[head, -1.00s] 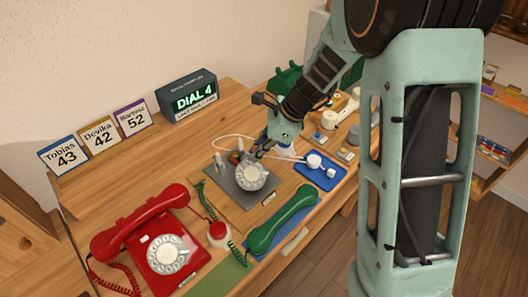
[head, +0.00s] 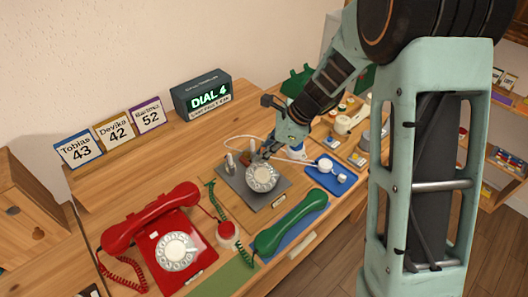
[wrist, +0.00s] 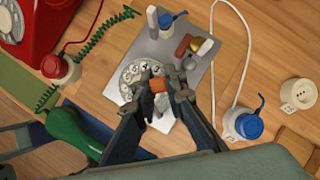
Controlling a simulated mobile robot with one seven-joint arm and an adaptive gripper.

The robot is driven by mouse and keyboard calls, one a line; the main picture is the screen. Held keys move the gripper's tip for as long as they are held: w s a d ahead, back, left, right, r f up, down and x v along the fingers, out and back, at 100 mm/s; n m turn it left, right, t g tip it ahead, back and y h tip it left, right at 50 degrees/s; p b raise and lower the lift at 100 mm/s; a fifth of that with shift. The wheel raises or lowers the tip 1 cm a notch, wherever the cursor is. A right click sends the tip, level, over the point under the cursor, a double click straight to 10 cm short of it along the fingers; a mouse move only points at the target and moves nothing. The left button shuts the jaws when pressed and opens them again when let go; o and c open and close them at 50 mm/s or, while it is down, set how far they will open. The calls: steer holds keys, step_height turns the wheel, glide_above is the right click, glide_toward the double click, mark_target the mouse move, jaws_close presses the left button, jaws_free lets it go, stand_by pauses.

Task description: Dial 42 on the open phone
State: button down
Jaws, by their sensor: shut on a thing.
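The dial also shows in the wrist view (wrist: 132,72), partly hidden by my fingers. My gripper (head: 264,154) is at the dial's far edge, pointing down. In the wrist view my gripper (wrist: 159,88) is shut on a small piece with an orange end (wrist: 157,69), over the dial's face. I cannot tell whether it touches a finger hole.
A red rotary phone (head: 165,240) stands at the front left. A green handset (head: 292,222) lies in front of the plate. A blue tray (head: 332,175) is at right. Name cards (head: 118,131) read Tobias 43, Devika 42 and a third 52. A thin white cable loops behind the dial.

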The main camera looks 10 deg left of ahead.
steer(key=shift+w+a+f, duration=0.15)
steer(key=shift+f, duration=0.35)
stand_by(0.5)
stand_by(0.3)
steer(key=shift+w+d+f, duration=0.1)
steer(key=shift+d+f, duration=0.05)
steer(key=shift+d, duration=0.45)
steer(key=shift+d+f+b, duration=0.25)
steer(key=shift+d+b, duration=0.2)
steer(key=shift+d, duration=0.15)
